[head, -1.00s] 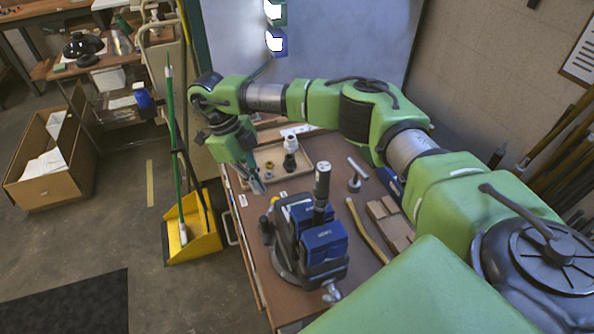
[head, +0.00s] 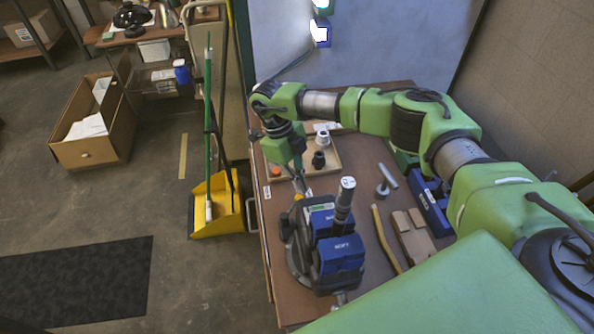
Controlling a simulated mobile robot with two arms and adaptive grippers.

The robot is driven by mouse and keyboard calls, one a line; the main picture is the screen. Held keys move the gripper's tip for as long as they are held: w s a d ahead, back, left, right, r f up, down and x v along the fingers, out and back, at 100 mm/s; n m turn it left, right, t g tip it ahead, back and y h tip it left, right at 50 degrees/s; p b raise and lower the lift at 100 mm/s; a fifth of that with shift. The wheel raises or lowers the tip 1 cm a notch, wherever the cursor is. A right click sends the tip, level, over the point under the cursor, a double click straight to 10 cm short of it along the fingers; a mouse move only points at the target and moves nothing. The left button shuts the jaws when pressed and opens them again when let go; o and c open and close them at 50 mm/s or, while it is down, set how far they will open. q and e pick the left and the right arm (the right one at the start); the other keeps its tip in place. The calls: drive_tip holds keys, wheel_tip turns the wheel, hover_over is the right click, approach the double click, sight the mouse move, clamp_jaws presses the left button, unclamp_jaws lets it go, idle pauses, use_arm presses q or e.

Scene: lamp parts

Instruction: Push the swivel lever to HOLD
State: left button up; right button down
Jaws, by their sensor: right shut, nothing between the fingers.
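A blue and dark grey bench vise (head: 338,252) stands on the brown workbench. A dark tube with a pale top (head: 344,200) stands upright at its jaws. A small yellow-orange part shows at the vise's back edge; I cannot tell whether it is the swivel lever. No HOLD mark is readable. My right gripper (head: 305,188) points down, shut and empty, just behind the vise at its back left. Its fingertips overlap the vise's back edge in the picture, so I cannot tell whether they touch it. My left gripper is not in view.
A wooden tray (head: 331,172) with small lamp parts lies behind the vise. To the right are a grey T-shaped tool (head: 386,182), a curved wooden handle (head: 385,240), wooden blocks (head: 413,238) and a blue case (head: 432,205). A yellow dustpan (head: 216,205) stands left of the bench.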

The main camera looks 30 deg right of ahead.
drive_tip(key=p+x, duration=0.1)
drive_tip(key=x, duration=0.2)
drive_tip(key=shift+s+f, duration=0.1)
drive_tip(key=shift+f, duration=0.2)
drive_tip(key=shift+s+d+f, duration=0.1)
drive_tip(key=shift+f, duration=0.35)
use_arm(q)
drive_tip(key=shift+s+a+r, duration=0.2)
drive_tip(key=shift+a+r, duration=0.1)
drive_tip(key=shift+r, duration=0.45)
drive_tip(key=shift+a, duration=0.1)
